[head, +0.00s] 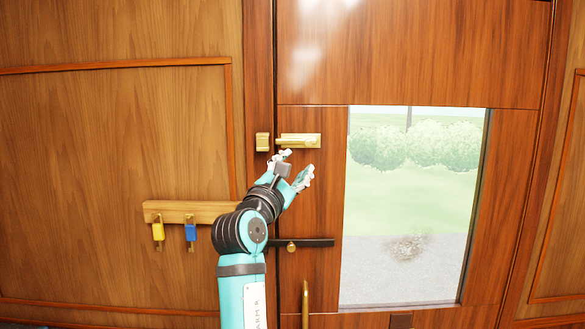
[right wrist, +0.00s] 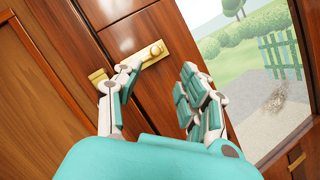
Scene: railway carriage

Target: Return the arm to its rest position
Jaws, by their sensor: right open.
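My right arm reaches up in the head view, and its gripper (head: 296,168) is open in front of the wooden door (head: 400,60). The fingers are just below a brass latch (head: 300,141); I cannot tell whether one finger touches it. In the right wrist view the gripper (right wrist: 155,95) has its fingers apart with nothing between them. The brass latch with its round knob (right wrist: 156,50) is just beyond the left finger. A brass keeper (head: 262,142) is on the frame left of the latch. My left gripper is not in view.
A wooden key rack (head: 190,211) with a yellow tag (head: 158,231) and a blue tag (head: 191,233) is on the wall left of my arm. A dark bar (head: 305,243) and a brass vertical handle (head: 305,303) are lower on the door. A window (head: 415,220) fills its right part.

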